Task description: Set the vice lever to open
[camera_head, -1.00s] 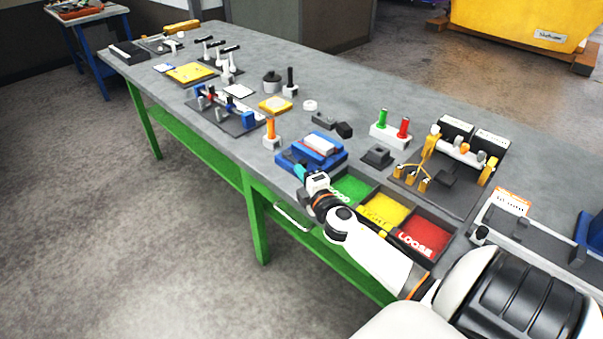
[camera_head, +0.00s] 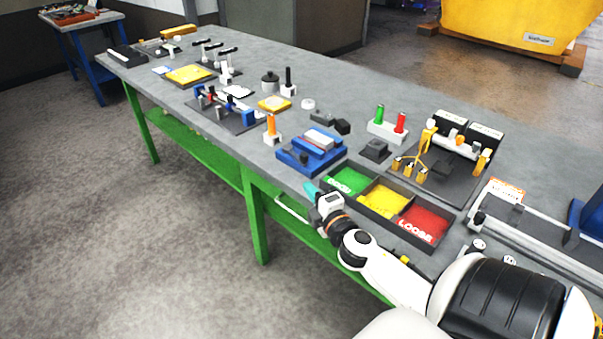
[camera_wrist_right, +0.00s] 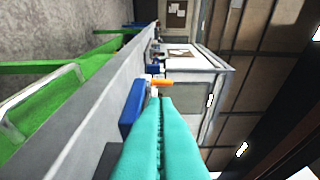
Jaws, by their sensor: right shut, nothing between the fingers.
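A blue vice (camera_head: 296,161) with a pale block and a thin red strip at its jaws sits near the bench's front edge. I cannot make out its lever or how it is set. An upright orange handle (camera_head: 271,124) on a white base stands just left of the vice. My right gripper (camera_head: 311,189), with teal fingers, is shut and empty in front of the vice, apart from it. In the right wrist view the shut fingers (camera_wrist_right: 160,104) point along the bench front, with blue vice parts (camera_wrist_right: 132,108) and an orange handle (camera_wrist_right: 162,82) beyond. My left gripper is out of view.
Right of the gripper is a tray (camera_head: 372,213) with green, yellow and red compartments. Behind stand green and red handles on a white block (camera_head: 388,131) and a yellow-armed fixture (camera_head: 428,145). Several small fixtures fill the bench's left. Free bench (camera_head: 350,85) lies at the back.

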